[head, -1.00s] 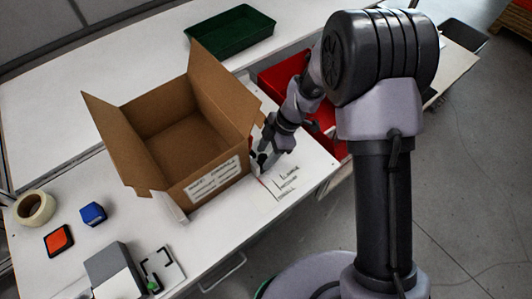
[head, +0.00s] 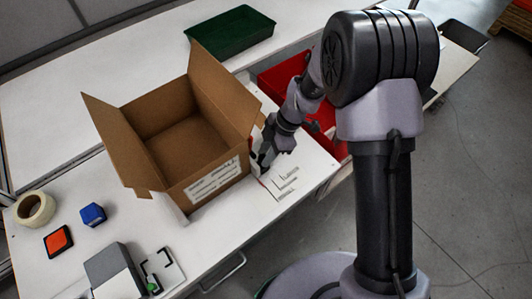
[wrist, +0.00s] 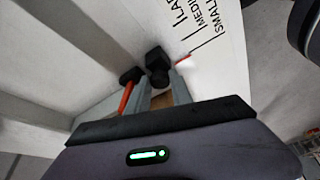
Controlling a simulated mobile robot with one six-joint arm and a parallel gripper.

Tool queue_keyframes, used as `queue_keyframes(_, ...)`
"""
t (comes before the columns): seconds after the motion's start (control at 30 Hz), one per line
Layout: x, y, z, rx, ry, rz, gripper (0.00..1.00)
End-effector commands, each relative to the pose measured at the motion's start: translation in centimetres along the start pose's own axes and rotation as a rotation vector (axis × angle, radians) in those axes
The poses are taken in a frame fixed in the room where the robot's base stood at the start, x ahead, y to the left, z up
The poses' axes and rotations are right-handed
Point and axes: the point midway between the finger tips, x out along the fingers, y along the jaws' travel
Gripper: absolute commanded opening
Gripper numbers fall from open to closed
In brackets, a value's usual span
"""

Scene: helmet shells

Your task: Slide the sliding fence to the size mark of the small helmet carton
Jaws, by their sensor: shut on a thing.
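My gripper (head: 266,158) is low at the right side of the open carton, by the printed size marks. In the wrist view its jaws (wrist: 158,90) are shut on a part of the sliding fence, which the jaws mostly hide. A small red line (wrist: 183,60) shows beside the jaws, close to the printed lines. The size marks (wrist: 205,25) read large, medium and small from left to right, partly cut off. They also show on the white bench (head: 284,182) in the head view. I cannot tell which mark the red line meets.
The brown open carton (head: 215,181) stands beside my gripper, flaps up. A green tray (head: 232,32) and red bin (head: 285,72) lie behind. Tape (head: 35,209), a blue block (head: 93,214) and an orange pad (head: 58,241) are at left. The bench's front edge is near.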

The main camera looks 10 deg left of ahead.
Motion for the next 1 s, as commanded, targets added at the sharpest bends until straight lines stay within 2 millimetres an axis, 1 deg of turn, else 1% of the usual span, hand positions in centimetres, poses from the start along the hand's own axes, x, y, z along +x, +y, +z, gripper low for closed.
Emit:
queue_keyframes(0.67, 0.00, -0.02, 0.01, 0.000, 0.000, -0.001, 0.00)
queue_keyframes(0.83, 0.28, 0.20, 0.47, -0.001, 0.000, 0.003, 0.00)
queue_keyframes(1.0, -0.15, 0.15, 0.36, 0.000, 0.000, 0.000, 0.00)
